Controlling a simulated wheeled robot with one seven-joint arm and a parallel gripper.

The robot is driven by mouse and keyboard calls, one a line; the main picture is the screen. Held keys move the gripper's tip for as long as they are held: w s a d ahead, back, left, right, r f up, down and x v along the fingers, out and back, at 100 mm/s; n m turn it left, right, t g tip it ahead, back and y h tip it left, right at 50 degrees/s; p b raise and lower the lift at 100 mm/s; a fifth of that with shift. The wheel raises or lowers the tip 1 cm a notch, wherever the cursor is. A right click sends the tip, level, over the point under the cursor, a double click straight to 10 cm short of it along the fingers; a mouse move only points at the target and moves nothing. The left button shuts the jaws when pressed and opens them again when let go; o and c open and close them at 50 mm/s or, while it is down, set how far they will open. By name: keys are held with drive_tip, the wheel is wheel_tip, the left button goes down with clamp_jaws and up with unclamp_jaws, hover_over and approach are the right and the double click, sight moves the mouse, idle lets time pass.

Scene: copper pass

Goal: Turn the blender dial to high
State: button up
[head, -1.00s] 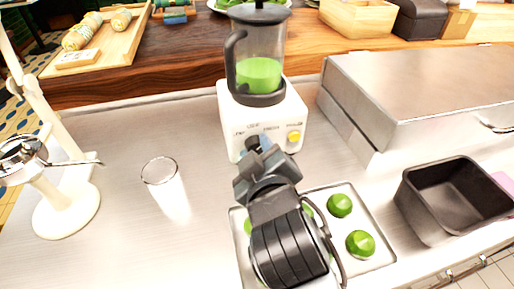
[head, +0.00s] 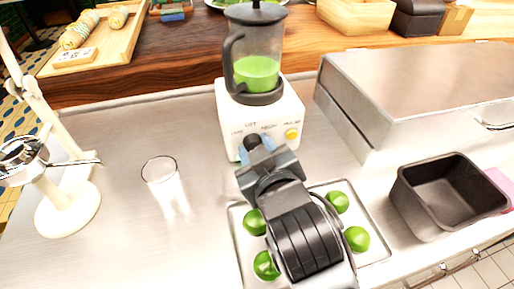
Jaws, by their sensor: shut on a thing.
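The blender has a white base (head: 291,110) with a dark-handled clear jug (head: 262,50) on top, holding green liquid. Small labels and a yellow button (head: 291,134) show on the base's front. The dark dial (head: 252,141) is at the front left of the base, mostly hidden by my gripper. My gripper (head: 256,150) reaches the front of the base from below and is shut on the dial. The dial's pointer and exact setting cannot be made out.
A metal tray (head: 377,252) with several green limes lies under my arm. An empty glass (head: 162,176) and a cream citrus press (head: 70,208) stand left. A steel box (head: 400,85) and a dark bin (head: 425,205) are right. The counter between glass and blender is clear.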

drive_tip(key=o, duration=0.8)
drive_tip(key=shift+c, duration=0.2)
drive_tip(key=shift+b+v, duration=0.35)
drive_tip(key=shift+v, duration=3.6)
drive_tip(key=shift+a, duration=0.1)
